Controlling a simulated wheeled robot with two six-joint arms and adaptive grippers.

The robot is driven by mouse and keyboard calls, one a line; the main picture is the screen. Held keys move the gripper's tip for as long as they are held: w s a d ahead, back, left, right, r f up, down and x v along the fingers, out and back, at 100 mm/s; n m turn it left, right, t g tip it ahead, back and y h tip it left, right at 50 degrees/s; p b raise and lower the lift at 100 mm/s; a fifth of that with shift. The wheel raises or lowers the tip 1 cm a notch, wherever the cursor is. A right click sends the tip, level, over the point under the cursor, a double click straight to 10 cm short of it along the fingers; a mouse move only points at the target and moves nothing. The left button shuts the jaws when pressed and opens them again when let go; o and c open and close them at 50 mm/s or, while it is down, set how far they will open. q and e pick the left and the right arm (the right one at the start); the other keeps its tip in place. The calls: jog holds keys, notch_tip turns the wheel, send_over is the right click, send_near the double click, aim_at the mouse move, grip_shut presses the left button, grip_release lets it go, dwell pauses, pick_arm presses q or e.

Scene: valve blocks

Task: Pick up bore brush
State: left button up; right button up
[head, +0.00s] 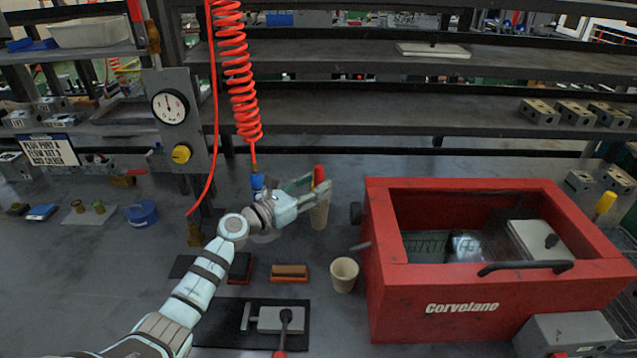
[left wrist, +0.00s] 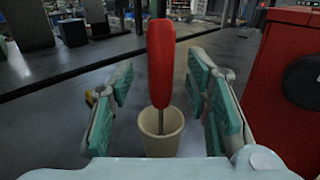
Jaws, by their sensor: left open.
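The bore brush has a red handle (left wrist: 161,65) and stands upright in a beige cup (left wrist: 161,135). In the head view the red handle (head: 319,175) rises out of the cup (head: 319,213) just left of the red wash box. My left gripper (head: 312,184) is open at the handle; in the left wrist view its teal-padded fingers (left wrist: 165,92) stand on either side of the handle with gaps on both sides. The thin shaft goes down into the cup, and the brush's lower end is hidden there. My right gripper is not in view.
The red box (head: 460,305) stands close to the right of the cup. A second, empty-looking cup (head: 344,275) stands nearer. A coiled orange hose (head: 240,85) hangs just left, with a blue fitting near my gripper. A black mat (head: 215,325) with a metal block lies in front.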

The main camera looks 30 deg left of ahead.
pick_arm(q)
jog(key=shift+x, duration=1.1)
jog(key=shift+s, duration=0.1)
grip_shut()
